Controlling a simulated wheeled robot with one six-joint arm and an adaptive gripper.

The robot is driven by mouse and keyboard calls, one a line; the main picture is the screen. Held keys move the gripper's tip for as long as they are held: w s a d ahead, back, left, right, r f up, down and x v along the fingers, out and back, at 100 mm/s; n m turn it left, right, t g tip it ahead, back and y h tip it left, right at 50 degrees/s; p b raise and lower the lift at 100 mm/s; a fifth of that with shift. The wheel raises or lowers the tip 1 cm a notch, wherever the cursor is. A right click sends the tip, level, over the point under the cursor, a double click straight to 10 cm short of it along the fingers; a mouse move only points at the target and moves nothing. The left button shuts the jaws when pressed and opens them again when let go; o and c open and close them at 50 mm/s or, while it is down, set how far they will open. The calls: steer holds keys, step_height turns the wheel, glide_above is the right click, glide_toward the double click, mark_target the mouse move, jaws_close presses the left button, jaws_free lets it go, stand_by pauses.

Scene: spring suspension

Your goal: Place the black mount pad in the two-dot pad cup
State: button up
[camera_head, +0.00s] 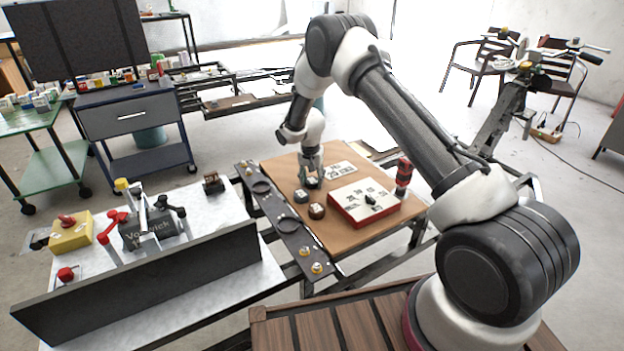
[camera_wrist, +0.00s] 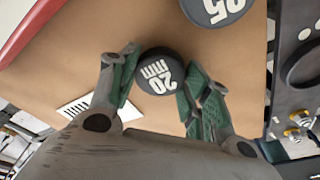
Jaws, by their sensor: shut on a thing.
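A small round black pad (camera_wrist: 158,62) marked "20 mm" sits between the fingers of my gripper (camera_wrist: 160,74) in the wrist view. My gripper is shut on it. In the head view my gripper (camera_head: 312,181) is low over the brown board, and the pad is mostly hidden. Two dark round cups, one farther (camera_head: 261,187) and one nearer (camera_head: 288,225), sit on the dark strip left of my gripper. Part of one cup (camera_wrist: 300,66) shows at the right edge of the wrist view.
A grey round piece (camera_head: 301,196) and a brown-black round piece (camera_head: 317,211) stand close by on the board (camera_head: 375,238). A red-rimmed white tray (camera_head: 345,211) lies to the right, with a red-black can (camera_head: 403,174) beyond. Brass fittings (camera_head: 316,268) sit on the strip's near end.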

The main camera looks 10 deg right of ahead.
steer(key=shift+f, duration=0.15)
steer(key=o, duration=1.1)
